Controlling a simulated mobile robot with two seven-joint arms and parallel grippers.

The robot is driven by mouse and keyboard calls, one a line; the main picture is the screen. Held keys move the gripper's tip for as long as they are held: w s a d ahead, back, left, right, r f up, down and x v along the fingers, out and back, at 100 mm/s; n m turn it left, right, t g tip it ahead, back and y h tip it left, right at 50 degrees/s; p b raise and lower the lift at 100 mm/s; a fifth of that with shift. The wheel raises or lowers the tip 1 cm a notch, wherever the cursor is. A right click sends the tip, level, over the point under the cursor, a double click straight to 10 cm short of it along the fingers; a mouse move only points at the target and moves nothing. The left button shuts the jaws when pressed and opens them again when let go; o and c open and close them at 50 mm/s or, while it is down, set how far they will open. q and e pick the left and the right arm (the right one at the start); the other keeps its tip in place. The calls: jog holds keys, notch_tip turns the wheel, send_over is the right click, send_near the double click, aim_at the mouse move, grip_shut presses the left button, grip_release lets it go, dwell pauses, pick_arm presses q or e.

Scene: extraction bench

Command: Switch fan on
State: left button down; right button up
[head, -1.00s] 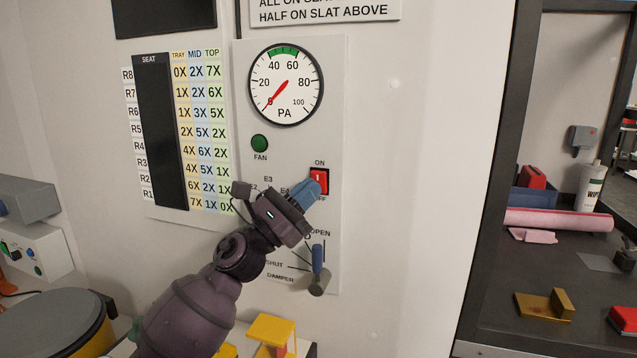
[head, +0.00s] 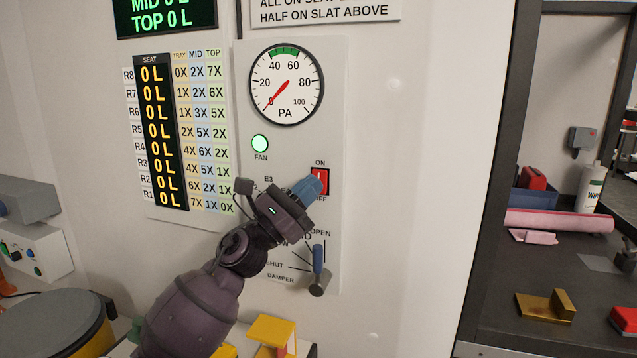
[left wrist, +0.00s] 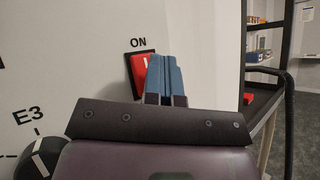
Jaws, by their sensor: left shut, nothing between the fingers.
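The red rocker switch (head: 320,178) sits on the white wall panel between the ON and OFF labels. It also shows in the left wrist view (left wrist: 141,68), partly hidden by my fingers. My left gripper (head: 312,185) is shut and empty, its blue fingertips at the switch's face; I cannot tell whether they touch it. My right gripper is not in view.
The damper lever (head: 319,270) is on the panel just below my left gripper. A lit seat display (head: 158,135) is at the left. A bench (head: 490,285) with a pink roll and brass block stands beyond a dark frame at the right.

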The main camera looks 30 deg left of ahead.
pick_arm(q)
jog(key=shift+f, duration=0.15)
jog(key=shift+s+d+f, duration=0.1)
jog(key=shift+s+f, duration=0.1)
dwell(0.3)
jog(key=shift+s+d+f, duration=0.1)
jog(key=shift+s+d, duration=0.1)
jog(key=shift+s, duration=0.65)
jog(key=shift+s+d+f, duration=0.15)
jog(key=shift+s, duration=0.65)
jog(key=shift+s+d+f, duration=0.1)
jog(key=shift+s+d, duration=0.1)
jog(key=shift+s, duration=0.65)
